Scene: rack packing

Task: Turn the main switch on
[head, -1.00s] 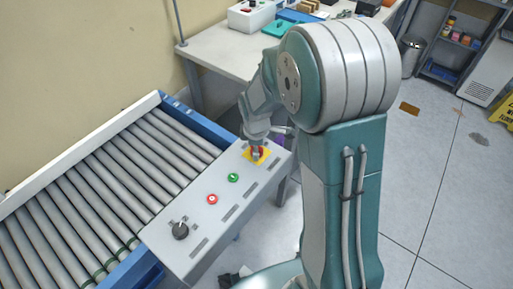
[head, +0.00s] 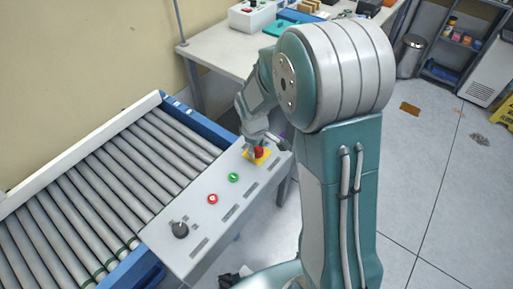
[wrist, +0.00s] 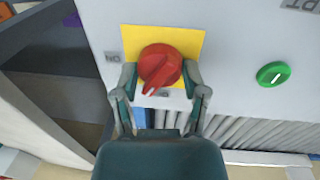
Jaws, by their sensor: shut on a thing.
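The main switch is a red rotary knob (head: 259,152) on a yellow plate (wrist: 195,42) at the far end of the grey control panel (head: 200,225). In the wrist view the red knob (wrist: 160,62) sits between the two fingers of my gripper (wrist: 160,80), which is shut on it. The raised handle of the knob points down and slightly left in that view. In the head view my gripper (head: 254,142) is at the knob.
A green button (head: 233,177), a red button (head: 212,198) and a black selector knob (head: 180,230) lie along the same panel. A roller conveyor (head: 100,190) runs to the left. A white table (head: 215,50) stands behind. The floor to the right is mostly clear.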

